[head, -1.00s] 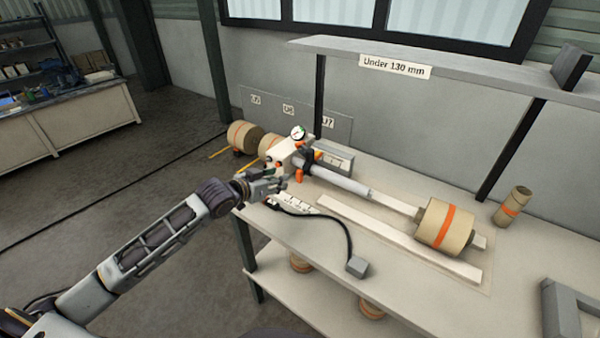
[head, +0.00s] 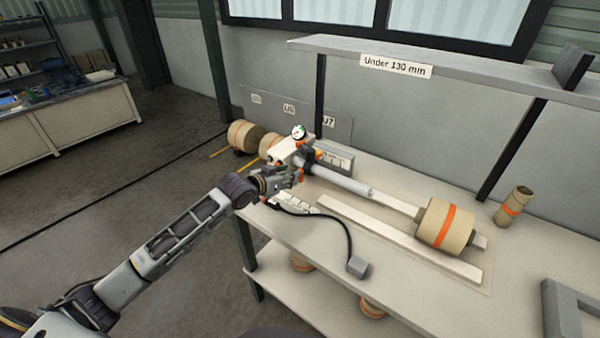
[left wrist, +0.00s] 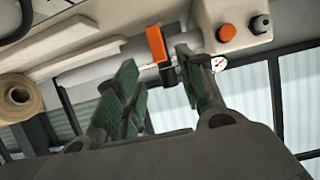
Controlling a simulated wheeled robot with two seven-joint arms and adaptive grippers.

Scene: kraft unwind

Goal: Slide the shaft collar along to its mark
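A grey shaft (head: 345,182) runs from a pale machine housing (head: 290,150) on the bench towards a kraft roll (head: 445,227) with an orange band. The dark shaft collar (head: 309,158) sits on the shaft close to the housing. In the left wrist view the collar (left wrist: 157,45) shows an orange part and a black part below it. My left gripper (head: 295,176) is beside the collar. In the left wrist view its green-padded fingers (left wrist: 158,80) are apart, with the collar's lower part in line with the gap. I see no contact. My right gripper is out of view.
The housing has an orange button (left wrist: 227,33), a black knob (left wrist: 261,24) and a dial gauge (head: 298,132). A black cable runs to a grey box (head: 358,267) on the bench. A shelf (head: 450,72) labelled "Under 130 mm" overhangs the back. A small roll (head: 513,205) stands right.

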